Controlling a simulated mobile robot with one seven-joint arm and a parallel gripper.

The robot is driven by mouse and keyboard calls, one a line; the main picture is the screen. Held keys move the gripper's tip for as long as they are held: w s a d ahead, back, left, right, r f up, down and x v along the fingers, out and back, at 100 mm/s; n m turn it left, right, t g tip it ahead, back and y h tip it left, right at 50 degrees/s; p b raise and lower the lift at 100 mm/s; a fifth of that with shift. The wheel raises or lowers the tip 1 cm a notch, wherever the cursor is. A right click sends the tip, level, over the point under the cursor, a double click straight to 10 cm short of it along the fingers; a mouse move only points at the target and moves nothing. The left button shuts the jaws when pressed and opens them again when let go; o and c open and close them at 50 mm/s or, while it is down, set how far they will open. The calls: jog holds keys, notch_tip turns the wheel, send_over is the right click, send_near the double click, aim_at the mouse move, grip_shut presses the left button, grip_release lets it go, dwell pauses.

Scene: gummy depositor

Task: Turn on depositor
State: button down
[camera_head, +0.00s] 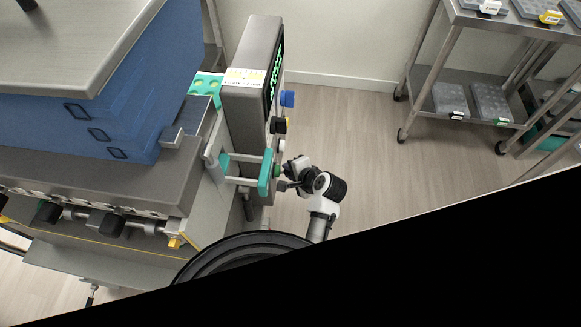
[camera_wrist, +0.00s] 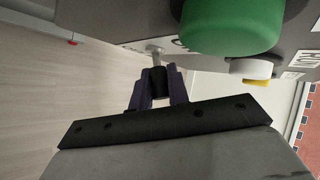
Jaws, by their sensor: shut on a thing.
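The depositor's control box (camera_head: 250,75) stands upright with a lit display on its right side and a column of coloured controls below. In the wrist view, a large green button (camera_wrist: 232,25) fills the top. Left of and below it, a short metal switch lever (camera_wrist: 155,54) sticks out of the grey panel. My gripper (camera_wrist: 158,84) is at this lever, its purple fingers shut around its dark end. In the head view, my gripper (camera_head: 284,184) is at the low end of the panel, beside the green button (camera_head: 277,171). The fingers' contact is too small to tell there.
Blue (camera_head: 287,98), black-and-yellow (camera_head: 279,125) and white (camera_head: 280,146) knobs sit above the green one. A teal-ended handle (camera_head: 265,172) juts out close to my wrist. A metal cart (camera_head: 483,85) with trays stands at the right. Floor between is clear.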

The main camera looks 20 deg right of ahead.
dwell(0.4)
jog(key=c, duration=1.6)
grip_release()
jog(key=shift+c, duration=0.2)
jog(key=b+v, duration=0.1)
jog(key=v, duration=1.3)
